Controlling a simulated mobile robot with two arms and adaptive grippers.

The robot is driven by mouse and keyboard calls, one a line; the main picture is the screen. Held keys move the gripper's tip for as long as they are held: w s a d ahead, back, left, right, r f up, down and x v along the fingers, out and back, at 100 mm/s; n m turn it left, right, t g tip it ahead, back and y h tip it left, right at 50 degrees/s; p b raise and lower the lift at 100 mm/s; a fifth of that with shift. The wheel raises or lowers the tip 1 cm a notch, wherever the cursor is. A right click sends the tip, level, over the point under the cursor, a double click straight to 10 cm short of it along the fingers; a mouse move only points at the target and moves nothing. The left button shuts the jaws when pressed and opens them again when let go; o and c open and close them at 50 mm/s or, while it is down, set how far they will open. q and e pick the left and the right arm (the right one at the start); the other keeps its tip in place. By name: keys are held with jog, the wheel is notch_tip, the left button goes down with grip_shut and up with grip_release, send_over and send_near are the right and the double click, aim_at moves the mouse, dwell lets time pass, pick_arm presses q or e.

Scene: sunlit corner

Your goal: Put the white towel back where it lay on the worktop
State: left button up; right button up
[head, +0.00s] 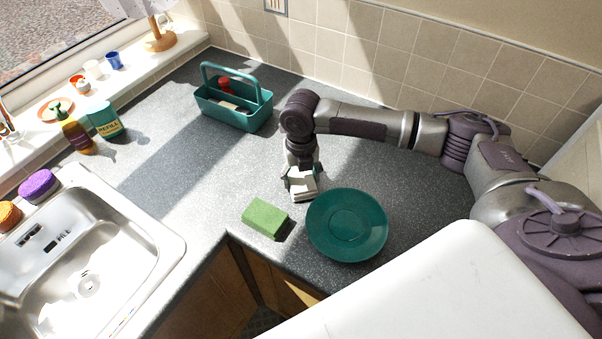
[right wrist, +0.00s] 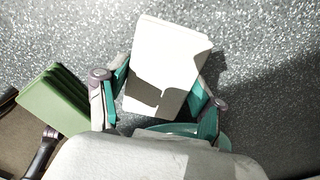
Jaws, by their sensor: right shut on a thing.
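The white towel (head: 303,184) is a small folded block in the head view, between the fingers of my right gripper (head: 301,176). In the right wrist view the towel (right wrist: 172,65) fills the space between the teal finger pads of the right gripper (right wrist: 160,98), which is shut on it. The gripper points down over the grey worktop (head: 170,170), behind the green plate and right of the sponge. I cannot tell whether the towel touches the worktop. My left gripper is not in view.
A teal plate (head: 346,247) lies just in front of the towel. A green sponge (head: 265,217) lies left of the plate, near the worktop edge. A teal caddy (head: 236,117) stands behind. The sink (head: 84,265) is at left. The worktop between caddy and sponge is clear.

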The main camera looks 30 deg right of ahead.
aim_at(301, 176)
jog(key=shift+f, duration=0.15)
jog(key=o, duration=1)
notch_tip(301, 176, up, 12)
jog(key=b, duration=0.2)
jog(key=shift+r+b, duration=0.2)
jog(key=shift+b, duration=0.1)
